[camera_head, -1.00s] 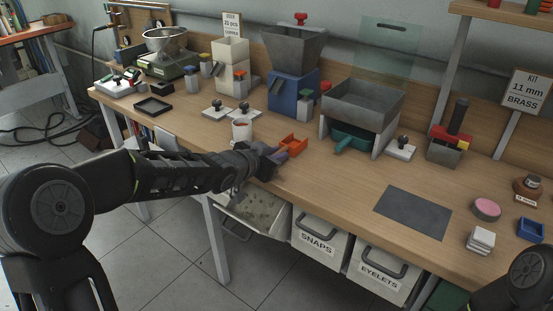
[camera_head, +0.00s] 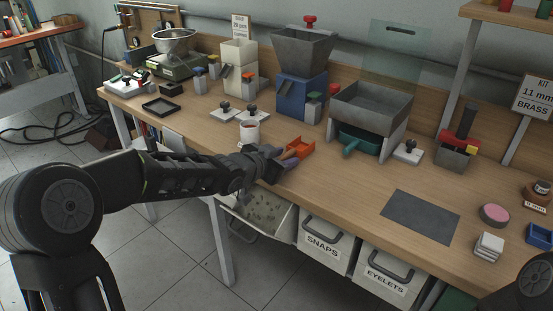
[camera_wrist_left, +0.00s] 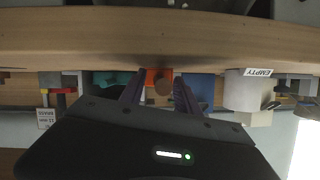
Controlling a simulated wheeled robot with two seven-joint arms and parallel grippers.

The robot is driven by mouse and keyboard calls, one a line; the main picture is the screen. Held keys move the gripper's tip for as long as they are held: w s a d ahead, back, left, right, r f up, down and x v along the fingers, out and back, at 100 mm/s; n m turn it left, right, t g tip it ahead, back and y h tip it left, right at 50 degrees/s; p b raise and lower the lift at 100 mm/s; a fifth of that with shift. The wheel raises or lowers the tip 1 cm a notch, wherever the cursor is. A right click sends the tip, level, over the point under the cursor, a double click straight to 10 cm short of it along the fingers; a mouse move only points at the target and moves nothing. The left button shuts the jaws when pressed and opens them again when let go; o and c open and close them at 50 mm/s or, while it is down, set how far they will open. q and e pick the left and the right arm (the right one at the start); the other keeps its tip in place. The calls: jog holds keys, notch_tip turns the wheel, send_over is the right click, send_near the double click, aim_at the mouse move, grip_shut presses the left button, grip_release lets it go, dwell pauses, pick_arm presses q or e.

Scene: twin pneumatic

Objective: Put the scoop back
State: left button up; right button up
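The orange scoop (camera_head: 302,147) lies on the workbench near its front edge, its short wooden handle toward my left gripper. My left gripper (camera_head: 284,161) is at the handle end. In the left wrist view, the two purple fingers (camera_wrist_left: 159,84) stand apart, with the round handle end (camera_wrist_left: 162,88) between them and small gaps on both sides. The orange body of the scoop (camera_wrist_left: 153,74) shows beyond. My right gripper is out of view; only a dark part of my right arm shows at the bottom right.
A teal scoop (camera_head: 358,143) sits under a grey hopper tray (camera_head: 371,106). An open bin (camera_head: 262,216) hangs below the bench edge. The bench (camera_head: 350,190) is clear to the right, up to a dark mat (camera_head: 420,215).

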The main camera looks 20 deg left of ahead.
pick_arm(q)
jog(key=p+v, duration=0.4)
jog(key=v, duration=0.8)
jog(key=shift+r, duration=0.15)
